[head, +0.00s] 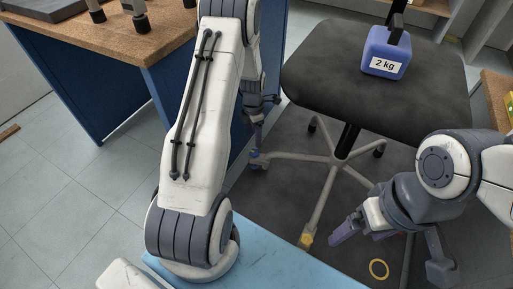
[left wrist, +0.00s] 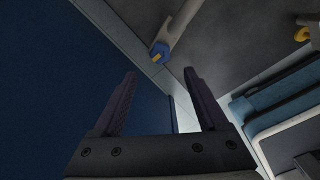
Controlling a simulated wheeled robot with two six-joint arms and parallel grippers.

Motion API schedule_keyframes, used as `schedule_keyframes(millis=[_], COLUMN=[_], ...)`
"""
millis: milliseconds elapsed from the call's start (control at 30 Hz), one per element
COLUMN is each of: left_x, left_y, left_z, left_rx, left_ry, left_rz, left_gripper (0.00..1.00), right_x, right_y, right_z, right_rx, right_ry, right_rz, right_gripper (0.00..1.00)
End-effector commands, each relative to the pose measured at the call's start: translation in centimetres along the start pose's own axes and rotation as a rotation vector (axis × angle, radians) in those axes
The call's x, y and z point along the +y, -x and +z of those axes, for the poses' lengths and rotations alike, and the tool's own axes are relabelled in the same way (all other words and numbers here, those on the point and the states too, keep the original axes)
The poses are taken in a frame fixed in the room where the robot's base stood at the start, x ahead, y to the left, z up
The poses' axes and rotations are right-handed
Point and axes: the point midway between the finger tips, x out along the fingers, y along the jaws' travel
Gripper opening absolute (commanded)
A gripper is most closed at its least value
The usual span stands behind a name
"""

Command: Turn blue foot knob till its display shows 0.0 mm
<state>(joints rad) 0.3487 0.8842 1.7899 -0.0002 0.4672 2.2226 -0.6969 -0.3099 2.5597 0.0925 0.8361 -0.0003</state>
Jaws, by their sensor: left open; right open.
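The blue foot knob (head: 257,161) sits at the end of a chair leg near the floor. In the left wrist view the blue foot knob (left wrist: 159,50) shows with a small yellowish patch; no display reading is legible. My left gripper (head: 257,140) is just above it in the head view, partly hidden behind my arm. In the left wrist view my left gripper (left wrist: 159,74) is open and empty, with the knob beyond the gap between its fingertips. My right gripper (head: 347,231) is open and empty, over the floor right of the yellow foot.
The dark chair seat (head: 340,70) bears a purple 2 kg weight (head: 386,52). A yellow foot (head: 306,240) ends another chair leg. A yellow ring (head: 378,268) lies on the dark mat. A blue-sided workbench (head: 95,95) stands close left of the knob.

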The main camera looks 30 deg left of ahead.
Motion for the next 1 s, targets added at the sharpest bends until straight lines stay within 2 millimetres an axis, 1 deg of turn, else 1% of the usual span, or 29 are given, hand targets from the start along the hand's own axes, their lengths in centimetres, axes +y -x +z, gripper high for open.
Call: schedule_keyframes(millis=[33,200,300,400,500,600,900,933,967,1000], left_x=[-0.1,-0.1,-0.1,-0.1,0.0,0.0,0.0,0.0,0.0,0.0], left_y=[-1.3,-4.8,-6.5,-7.9,-8.9,-9.4,-9.4,-9.4,-9.4,-9.4], left_z=[0.1,0.1,0.1,0.1,0.0,-0.1,-0.1,-0.1,-0.1,-0.1], left_rx=[0.001,0.001,0.001,0.000,0.000,0.000,0.000,0.000,0.000,0.000], left_ry=[-0.002,-0.003,-0.003,-0.002,-0.001,0.000,0.000,0.000,0.000,0.000], left_rz=[-0.002,-0.002,-0.002,-0.001,0.000,0.000,0.000,0.000,0.000,0.000], left_gripper=[0.76,0.76,0.76,0.76,0.76,0.76,0.76,0.68,0.57,0.41], right_x=[0.1,0.2,0.3,0.4,0.4,0.4,0.4,0.4,0.4,0.4], right_y=[-0.9,-3.0,-4.1,-4.9,-5.5,-5.7,-5.7,-5.7,-5.7,-5.7], right_z=[0.1,0.2,0.2,0.3,0.3,0.3,0.3,0.3,0.3,0.3], right_rx=[0.000,0.000,0.000,0.000,0.000,0.000,0.000,0.000,0.000,0.000], right_ry=[0.000,0.000,0.000,0.000,0.000,0.000,0.000,0.000,0.000,0.000], right_rz=[0.000,0.000,0.000,0.000,0.000,0.000,0.000,0.000,0.000,0.000], right_gripper=[0.92,0.92,0.92,0.92,0.92,0.92,0.92,0.92,0.92,0.92])
